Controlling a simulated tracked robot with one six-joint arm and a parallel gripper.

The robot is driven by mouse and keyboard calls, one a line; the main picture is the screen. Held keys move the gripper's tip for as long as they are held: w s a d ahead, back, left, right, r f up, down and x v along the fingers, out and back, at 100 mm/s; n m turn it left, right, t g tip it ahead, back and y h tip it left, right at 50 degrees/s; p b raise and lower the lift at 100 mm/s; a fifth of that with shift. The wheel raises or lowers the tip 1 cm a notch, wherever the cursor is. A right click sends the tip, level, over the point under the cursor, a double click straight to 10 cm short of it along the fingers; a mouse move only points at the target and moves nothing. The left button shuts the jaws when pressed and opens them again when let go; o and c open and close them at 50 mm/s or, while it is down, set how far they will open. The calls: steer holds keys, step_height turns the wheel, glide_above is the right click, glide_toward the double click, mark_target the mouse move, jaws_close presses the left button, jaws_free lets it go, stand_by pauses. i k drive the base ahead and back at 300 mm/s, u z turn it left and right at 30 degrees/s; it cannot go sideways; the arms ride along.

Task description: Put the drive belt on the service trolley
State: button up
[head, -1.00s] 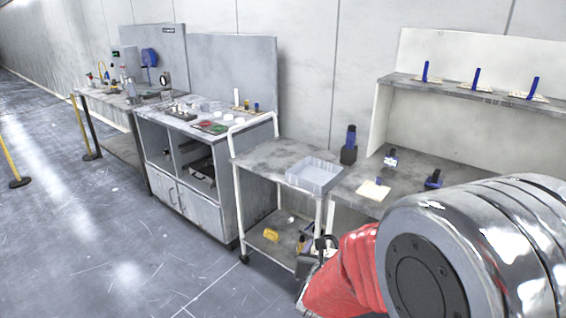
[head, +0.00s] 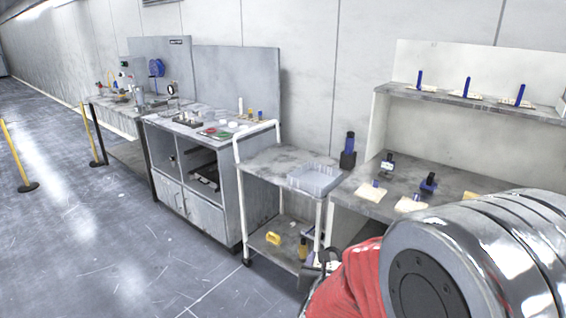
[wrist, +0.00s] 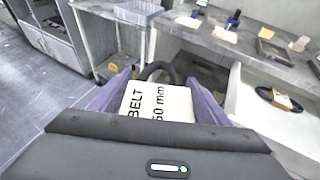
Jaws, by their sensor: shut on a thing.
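My gripper (wrist: 160,92) is shut on the drive belt's pale tag, printed "BELT" and "60 mm" (wrist: 158,104), between its purple fingers in the wrist view. The black drive belt (wrist: 160,67) loops out beyond the tag. The service trolley (head: 268,160) stands ahead in the head view, with a white handle and two shelves. Its grey top has bare room left of a pale tray (head: 316,180). In the wrist view the trolley (wrist: 97,6) is at the upper left, beyond and left of the gripper. In the head view my arm hides most of the gripper.
A grey bench (head: 395,178) with cards and blue-topped items adjoins at right. A cabinet (head: 200,215) stands left. Another black loop (wrist: 277,97) lies at right in the wrist view. Floor at left is open.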

mark_target(278, 163)
steer(key=z, duration=0.05)
steer(key=i, duration=1.4)
steer(key=u, duration=0.4)
steer(key=i, duration=0.55)
steer(key=u, duration=0.9)
steer(key=i, duration=0.75)
steer(key=u, duration=0.6)
steer(key=k, duration=0.6)
steer(key=u, duration=0.1)
